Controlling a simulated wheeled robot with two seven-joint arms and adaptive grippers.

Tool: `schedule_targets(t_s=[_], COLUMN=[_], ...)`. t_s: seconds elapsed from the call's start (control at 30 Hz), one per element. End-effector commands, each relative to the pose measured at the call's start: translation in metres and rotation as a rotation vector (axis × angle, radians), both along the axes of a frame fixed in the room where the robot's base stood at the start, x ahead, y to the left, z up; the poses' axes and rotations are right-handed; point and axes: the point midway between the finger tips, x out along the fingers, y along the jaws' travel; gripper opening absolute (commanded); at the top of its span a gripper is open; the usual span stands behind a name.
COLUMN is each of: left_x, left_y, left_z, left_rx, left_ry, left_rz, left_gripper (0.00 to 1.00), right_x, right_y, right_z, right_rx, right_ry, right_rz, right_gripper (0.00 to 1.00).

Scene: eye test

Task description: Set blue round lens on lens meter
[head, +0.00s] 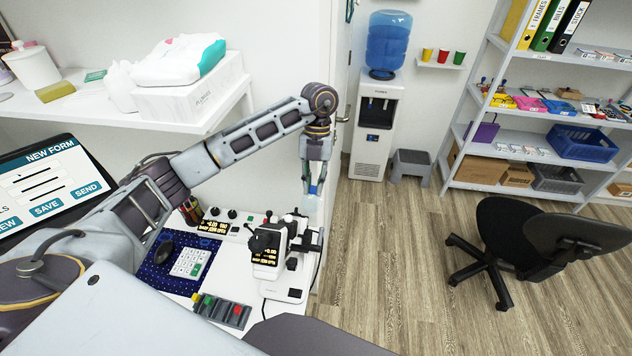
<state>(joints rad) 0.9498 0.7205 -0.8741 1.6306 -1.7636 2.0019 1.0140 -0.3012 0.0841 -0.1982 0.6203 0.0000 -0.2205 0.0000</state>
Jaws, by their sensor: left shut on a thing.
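The lens meter (268,250), a white and black device with a small lit display, stands on the white desk at the lower middle. My left gripper (314,187) points down just above and behind the lens meter, near the wall edge. It is shut on a small blue thing at its fingertips, which looks like the blue round lens (313,189). My right gripper is not in view.
A second display unit (214,226), a calculator (190,263) on a dark blue mat and a tray with colored pieces (222,311) crowd the desk. A shelf (130,116) with boxes hangs above. A black chair (540,240) and open floor lie to the right.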

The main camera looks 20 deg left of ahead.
Motion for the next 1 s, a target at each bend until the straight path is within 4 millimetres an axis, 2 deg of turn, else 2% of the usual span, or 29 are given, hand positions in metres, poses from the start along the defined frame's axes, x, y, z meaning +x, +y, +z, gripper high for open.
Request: schedule_targets(t_s=[1.0], left_x=[-0.027], left_y=[0.034], left_z=[-0.024], left_rx=[0.000], left_ry=[0.000], left_rz=[0.001], left_gripper=[0.03], right_x=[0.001], right_y=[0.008], right_z=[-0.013], right_rx=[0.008], right_ry=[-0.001], right_rz=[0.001], right_gripper=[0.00])
